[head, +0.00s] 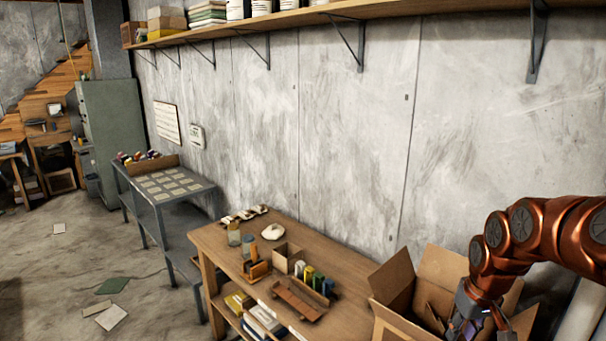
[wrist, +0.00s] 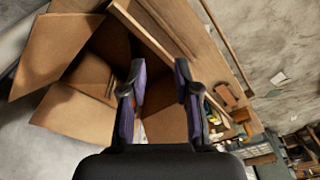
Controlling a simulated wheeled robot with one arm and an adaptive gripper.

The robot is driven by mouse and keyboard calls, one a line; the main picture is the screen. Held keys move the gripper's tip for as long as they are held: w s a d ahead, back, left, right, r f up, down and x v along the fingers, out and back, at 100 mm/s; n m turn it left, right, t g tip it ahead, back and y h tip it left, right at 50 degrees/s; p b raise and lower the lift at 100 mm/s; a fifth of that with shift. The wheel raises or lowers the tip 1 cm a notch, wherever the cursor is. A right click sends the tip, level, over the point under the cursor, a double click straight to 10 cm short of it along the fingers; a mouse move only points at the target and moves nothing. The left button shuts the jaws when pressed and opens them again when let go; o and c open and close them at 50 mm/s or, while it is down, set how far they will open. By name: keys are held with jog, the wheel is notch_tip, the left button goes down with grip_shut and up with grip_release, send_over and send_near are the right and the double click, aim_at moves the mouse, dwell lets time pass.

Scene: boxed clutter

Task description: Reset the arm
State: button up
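My copper-coloured arm reaches in from the right in the head view, bent downward over an open cardboard box (head: 397,280). My gripper (head: 487,322) is at the box's front right, partly cut off by the lower edge of the frame. In the wrist view my gripper (wrist: 160,75) shows two dark fingers with purple pads, spread apart with nothing between them. The same cardboard box (wrist: 62,45) lies beyond the fingers with its flaps open. Part of its inside is hidden by the fingers.
A wooden workbench (head: 345,262) left of the box holds small bins, jars and a wooden tray (head: 299,300). A grey metal table (head: 172,190) stands farther left. A wall shelf (head: 300,17) runs above. Open floor (head: 60,270) lies at left with scattered papers.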

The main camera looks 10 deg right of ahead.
jog(key=s+a+r+n+g, duration=0.1)
jog(key=s+a, duration=0.3)
jog(key=a, duration=0.4)
jog(key=s+a+r+n+g, duration=0.1)
jog(key=s+a+r, duration=0.1)
jog(key=s+a, duration=0.45)
jog(key=s+a+f+m+g, duration=0.1)
jog(key=s+a, duration=0.7)
jog(key=s, duration=0.3)
jog(key=shift+s+a+f, duration=0.15)
jog(key=shift+a+f, duration=0.05)
jog(key=shift+a, duration=0.05)
jog(key=shift+o, duration=0.3)
notch_tip(320, 180, down, 10)
jog(key=b, duration=1)
jog(key=shift+s, duration=0.15)
